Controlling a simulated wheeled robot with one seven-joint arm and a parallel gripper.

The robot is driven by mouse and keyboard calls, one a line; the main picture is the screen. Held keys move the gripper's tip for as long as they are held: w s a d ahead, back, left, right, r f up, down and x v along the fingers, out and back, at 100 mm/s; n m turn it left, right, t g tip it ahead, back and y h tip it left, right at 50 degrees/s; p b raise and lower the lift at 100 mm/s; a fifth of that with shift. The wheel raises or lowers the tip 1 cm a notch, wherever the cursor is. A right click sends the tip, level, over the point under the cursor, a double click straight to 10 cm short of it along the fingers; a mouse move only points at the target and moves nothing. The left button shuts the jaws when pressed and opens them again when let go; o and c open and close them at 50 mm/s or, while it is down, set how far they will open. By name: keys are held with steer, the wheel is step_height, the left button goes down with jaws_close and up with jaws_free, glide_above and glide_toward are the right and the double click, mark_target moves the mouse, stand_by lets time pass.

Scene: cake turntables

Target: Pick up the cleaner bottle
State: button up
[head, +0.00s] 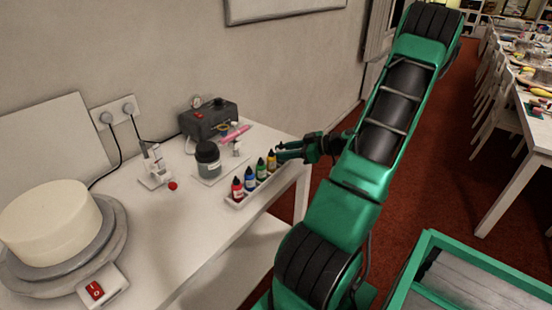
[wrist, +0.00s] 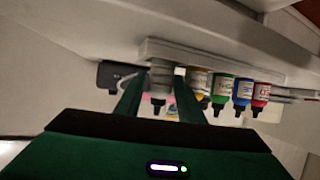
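The wrist view is upside down.
A white rack (head: 236,203) of red, blue, green and yellow bottles stands between my gripper and the jar. A dark compressor (head: 212,121) and a pink pen-like tool (head: 236,133) lie behind. A cake (head: 50,222) on a turntable stands left. The table's front middle is clear.

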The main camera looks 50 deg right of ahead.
steer(key=c, duration=0.5)
steer(key=shift+o, duration=0.6)
step_height(320, 180, up, 9)
steer(key=shift+f, duration=0.1)
steer(key=shift+r, duration=0.65)
steer(key=shift+c, duration=0.7)
